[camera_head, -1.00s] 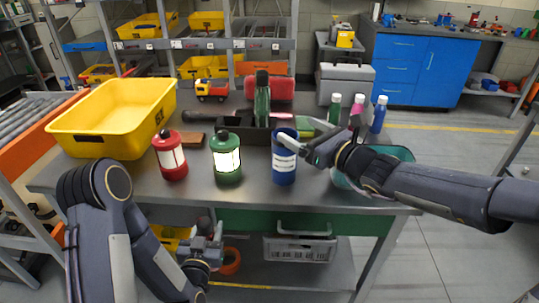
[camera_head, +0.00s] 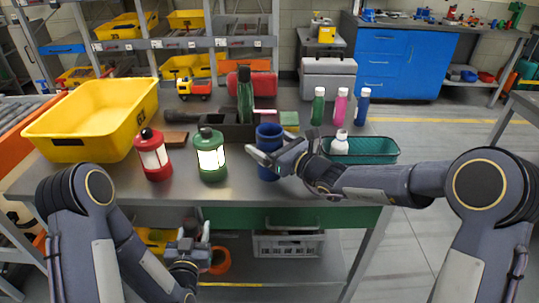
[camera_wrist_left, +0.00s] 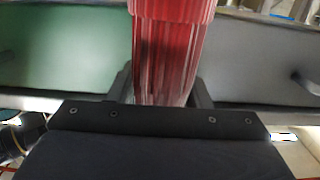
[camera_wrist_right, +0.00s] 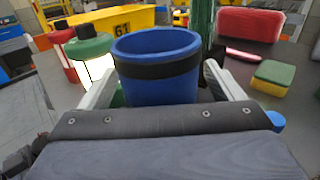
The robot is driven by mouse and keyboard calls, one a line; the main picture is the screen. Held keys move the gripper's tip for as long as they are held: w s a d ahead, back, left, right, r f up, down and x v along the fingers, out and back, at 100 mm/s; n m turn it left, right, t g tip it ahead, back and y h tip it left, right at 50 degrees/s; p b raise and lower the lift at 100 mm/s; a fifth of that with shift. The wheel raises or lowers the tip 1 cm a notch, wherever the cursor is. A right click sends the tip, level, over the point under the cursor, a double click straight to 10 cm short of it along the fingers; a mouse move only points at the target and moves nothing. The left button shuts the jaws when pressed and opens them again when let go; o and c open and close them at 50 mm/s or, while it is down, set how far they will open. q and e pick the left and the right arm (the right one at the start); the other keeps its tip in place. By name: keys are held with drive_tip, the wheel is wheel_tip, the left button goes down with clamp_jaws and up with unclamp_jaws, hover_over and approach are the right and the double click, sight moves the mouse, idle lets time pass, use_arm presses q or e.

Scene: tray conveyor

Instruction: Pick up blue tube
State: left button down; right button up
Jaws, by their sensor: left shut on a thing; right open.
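The blue tube (camera_head: 268,134) stands upright on the grey table, right of the green lantern. In the right wrist view the tube (camera_wrist_right: 158,88) has an open top and a dark band below its rim. My right gripper (camera_head: 276,160) is open at the tube, and its fingers lie on either side of the tube in the right wrist view (camera_wrist_right: 162,85). My left gripper (camera_head: 192,250) hangs low in front of the table. It is shut on a ribbed red thing (camera_wrist_left: 168,50), whose full shape is out of view.
A green lantern (camera_head: 211,160) and a red lantern (camera_head: 154,158) stand left of the tube. A dark caddy with a green bottle (camera_head: 245,95) is behind it. A teal basket (camera_head: 375,150) holding a white bottle (camera_head: 340,143) is at right. A yellow crate (camera_head: 85,140) fills the left.

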drive_tip(key=shift+x, duration=0.9)
drive_tip(key=c, duration=1.1)
drive_tip(key=shift+r, duration=0.15)
